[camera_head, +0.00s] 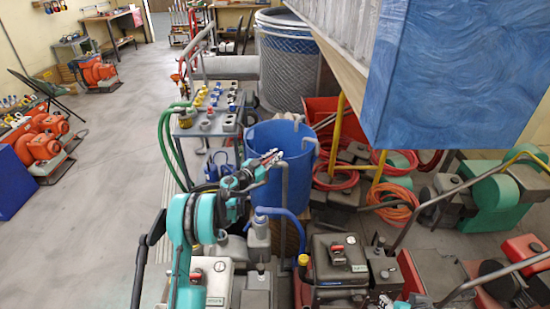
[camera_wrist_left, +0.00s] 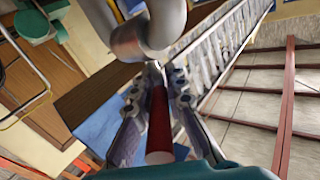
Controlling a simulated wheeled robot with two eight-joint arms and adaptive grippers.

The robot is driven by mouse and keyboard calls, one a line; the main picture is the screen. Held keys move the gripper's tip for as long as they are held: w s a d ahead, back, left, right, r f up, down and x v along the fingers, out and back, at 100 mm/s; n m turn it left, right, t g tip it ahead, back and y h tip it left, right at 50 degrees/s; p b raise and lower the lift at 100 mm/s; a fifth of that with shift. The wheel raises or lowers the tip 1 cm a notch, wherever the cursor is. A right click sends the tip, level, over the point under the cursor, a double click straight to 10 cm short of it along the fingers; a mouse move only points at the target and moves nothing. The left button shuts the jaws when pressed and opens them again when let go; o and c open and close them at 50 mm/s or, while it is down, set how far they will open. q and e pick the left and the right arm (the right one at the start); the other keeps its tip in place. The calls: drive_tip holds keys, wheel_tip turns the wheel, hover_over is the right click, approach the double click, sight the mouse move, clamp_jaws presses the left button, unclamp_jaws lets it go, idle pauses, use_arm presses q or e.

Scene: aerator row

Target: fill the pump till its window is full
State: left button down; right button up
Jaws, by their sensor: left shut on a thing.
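My left gripper (camera_head: 268,158) is over the near rim of the blue barrel, beside an upright grey pipe (camera_head: 284,185). In the left wrist view my left gripper (camera_wrist_left: 158,88) is shut on a red bar (camera_wrist_left: 158,122) with a pale round end. A thick bent grey pipe (camera_wrist_left: 150,35) is just beyond its fingertips. A machine with a dark box (camera_head: 338,258), a yellow cap and a small round dial stands in front; I cannot tell if it is the pump, and I make out no window. What looks like my right gripper (camera_head: 386,300) is cut off at the bottom edge.
The blue barrel (camera_head: 272,135) stands behind the machines. A blue hose (camera_head: 290,218) curves beside a grey fitting (camera_head: 258,238). Red hoses (camera_head: 392,208) and green machines crowd the right. A big blue block (camera_head: 450,75) hangs at upper right. The floor (camera_head: 105,180) at left is open.

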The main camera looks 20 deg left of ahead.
use_arm(q)
drive_tip(key=shift+m+g+h, duration=0.3)
drive_tip(key=shift+m+h, duration=0.2)
drive_tip(key=shift+h, duration=0.2)
drive_tip(key=c, duration=1.5)
unclamp_jaws()
drive_tip(key=shift+c, duration=0.2)
drive_tip(key=shift+a, duration=0.1)
drive_tip(key=v, duration=1.1)
drive_tip(key=shift+s, duration=0.4)
drive_tip(key=shift+a, duration=0.1)
